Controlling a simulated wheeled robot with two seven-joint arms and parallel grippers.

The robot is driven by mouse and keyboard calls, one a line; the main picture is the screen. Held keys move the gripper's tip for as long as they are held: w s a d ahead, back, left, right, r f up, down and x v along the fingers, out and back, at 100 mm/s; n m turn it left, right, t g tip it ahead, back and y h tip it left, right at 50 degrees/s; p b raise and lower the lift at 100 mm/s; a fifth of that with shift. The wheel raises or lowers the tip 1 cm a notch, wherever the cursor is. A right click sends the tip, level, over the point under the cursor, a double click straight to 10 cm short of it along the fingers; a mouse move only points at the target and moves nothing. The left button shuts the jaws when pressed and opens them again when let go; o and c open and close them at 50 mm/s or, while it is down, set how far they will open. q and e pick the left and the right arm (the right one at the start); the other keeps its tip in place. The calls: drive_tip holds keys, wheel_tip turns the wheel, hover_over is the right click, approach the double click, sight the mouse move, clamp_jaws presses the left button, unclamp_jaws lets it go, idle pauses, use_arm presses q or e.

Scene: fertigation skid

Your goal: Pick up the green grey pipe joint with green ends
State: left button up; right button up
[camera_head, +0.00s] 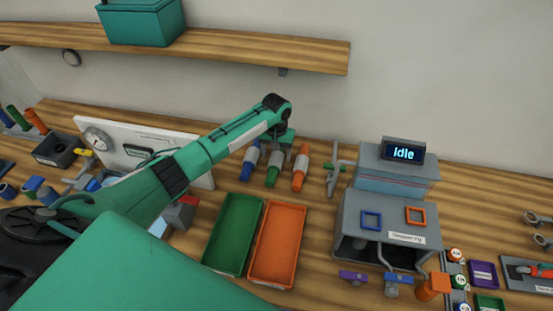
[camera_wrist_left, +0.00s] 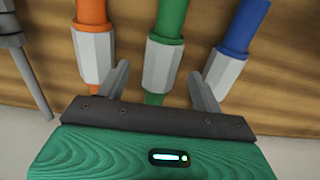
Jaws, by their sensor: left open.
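The grey pipe joint with green ends (camera_head: 274,168) lies on the wooden bench between a blue-ended joint (camera_head: 250,162) and an orange-ended joint (camera_head: 300,168). In the left wrist view the green-ended joint (camera_wrist_left: 163,60) is in the middle, with the orange-ended joint (camera_wrist_left: 95,50) left and the blue-ended joint (camera_wrist_left: 232,55) right. My left gripper (camera_wrist_left: 158,78) is open, one finger on each side of the green-ended joint. Whether the fingers touch it cannot be told. Its lower end is partly hidden by the gripper body. My right gripper is not in view.
A green tray (camera_head: 232,235) and an orange tray (camera_head: 277,245) lie in front of the joints. A grey machine with an Idle display (camera_head: 403,152) stands right. A wooden shelf (camera_head: 230,45) hangs above. A white gauge panel (camera_head: 130,150) is left.

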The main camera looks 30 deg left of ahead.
sight(276, 158)
use_arm(q)
drive_tip(key=shift+a+f+p, duration=0.1)
drive_tip(key=shift+f+p, duration=0.2)
drive_tip(key=shift+f, duration=1.3)
drive_tip(key=c, duration=1.1)
